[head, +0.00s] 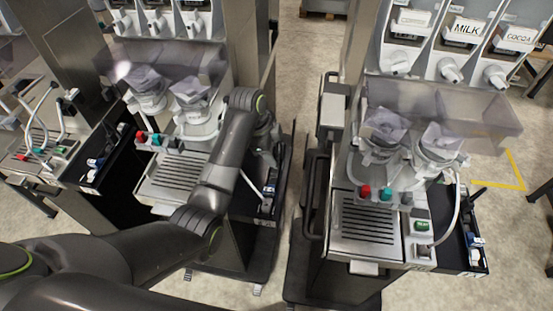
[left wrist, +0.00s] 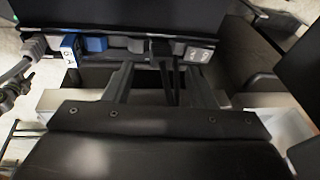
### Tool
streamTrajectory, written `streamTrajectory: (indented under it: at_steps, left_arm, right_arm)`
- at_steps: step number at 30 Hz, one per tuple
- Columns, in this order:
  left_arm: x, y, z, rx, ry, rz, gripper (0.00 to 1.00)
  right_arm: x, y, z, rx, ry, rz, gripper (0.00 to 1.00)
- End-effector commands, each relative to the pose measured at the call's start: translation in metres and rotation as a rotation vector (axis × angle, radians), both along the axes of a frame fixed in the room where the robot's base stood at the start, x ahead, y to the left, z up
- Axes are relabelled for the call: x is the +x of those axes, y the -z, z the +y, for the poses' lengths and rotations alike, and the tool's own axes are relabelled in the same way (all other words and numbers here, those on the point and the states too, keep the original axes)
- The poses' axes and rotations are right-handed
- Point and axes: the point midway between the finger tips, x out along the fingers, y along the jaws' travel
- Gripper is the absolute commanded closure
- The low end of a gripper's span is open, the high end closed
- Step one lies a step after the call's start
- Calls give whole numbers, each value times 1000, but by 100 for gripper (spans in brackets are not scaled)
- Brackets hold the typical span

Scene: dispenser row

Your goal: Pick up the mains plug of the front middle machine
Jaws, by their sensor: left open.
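The middle machine (head: 172,178) has a dark side tray (head: 268,207) on its right, with small blue and white parts in it. My left arm reaches across this machine, and my left gripper (head: 271,150) is over the back of that tray, largely hidden by my wrist. In the left wrist view my left gripper (left wrist: 165,82) is open, with a finger on each side. A row of connectors lies ahead of it: a blue-and-white one (left wrist: 70,49), a blue one (left wrist: 96,44) and a dark one (left wrist: 163,47). Dark strips run between the fingers. I cannot tell which piece is the mains plug.
Another machine (head: 367,228) stands to the right, with its own dark side tray (head: 470,245). A third machine (head: 35,150) stands at the left. A grey connector with a cable (left wrist: 34,48) lies left of my fingers. A floor gap separates the middle and right machines.

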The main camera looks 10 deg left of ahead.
Motion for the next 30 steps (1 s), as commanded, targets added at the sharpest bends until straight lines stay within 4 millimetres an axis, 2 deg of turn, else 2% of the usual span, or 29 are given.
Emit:
streamTrajectory:
  at_steps: [7,16,27,30]
  left_arm:
    - [4,28,-7,2,-1,3,49]
    - [5,32,-8,1,0,0,49]
    - [5,32,-7,1,0,0,97]
    - [5,32,-7,1,0,0,100]
  right_arm:
    - [4,-7,0,0,-1,-5,64]
    - [8,-7,0,0,-2,-10,64]
    - [8,-7,0,0,-2,-11,64]
    - [8,-7,0,0,-2,-11,64]
